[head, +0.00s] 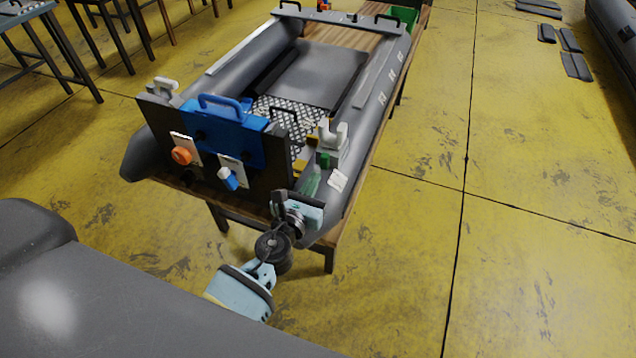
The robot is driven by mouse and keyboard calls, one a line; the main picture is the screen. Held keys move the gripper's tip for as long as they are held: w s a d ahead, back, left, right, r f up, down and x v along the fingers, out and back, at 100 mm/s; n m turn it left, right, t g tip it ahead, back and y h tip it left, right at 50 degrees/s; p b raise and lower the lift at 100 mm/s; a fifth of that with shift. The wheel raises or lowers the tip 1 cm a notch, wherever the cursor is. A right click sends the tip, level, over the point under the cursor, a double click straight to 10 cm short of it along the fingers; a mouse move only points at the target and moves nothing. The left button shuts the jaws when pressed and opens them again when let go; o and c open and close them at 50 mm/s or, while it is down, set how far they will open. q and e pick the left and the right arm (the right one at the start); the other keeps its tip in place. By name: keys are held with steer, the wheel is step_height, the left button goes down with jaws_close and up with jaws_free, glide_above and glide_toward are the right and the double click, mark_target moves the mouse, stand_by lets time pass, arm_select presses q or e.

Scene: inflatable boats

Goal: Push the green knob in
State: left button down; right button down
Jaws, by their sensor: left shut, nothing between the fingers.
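The grey inflatable boat (262,70) lies on a wooden table, its dark transom facing me. An orange knob (181,155) and a blue knob (229,179) sit on white plates on the transom. A small green piece (324,160) shows near the transom's right end, and a pale green piece (311,182) lies just below it; I cannot tell which, if either, is the green knob. My left gripper (298,205) is shut and empty at the transom's lower right corner, just below the green pieces, and covers part of that corner. Contact is not clear. My right gripper is not in view.
A blue bracket with a handle (226,135) sits on the transom. A white holder (333,138) stands on the right tube. A green bin (404,17) is at the table's far end.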

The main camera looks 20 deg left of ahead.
arm_select(q)
steer(key=s, duration=0.9)
steer(key=shift+a+b, duration=0.15)
steer(key=shift+b, duration=0.15)
steer(key=shift+s, duration=0.5)
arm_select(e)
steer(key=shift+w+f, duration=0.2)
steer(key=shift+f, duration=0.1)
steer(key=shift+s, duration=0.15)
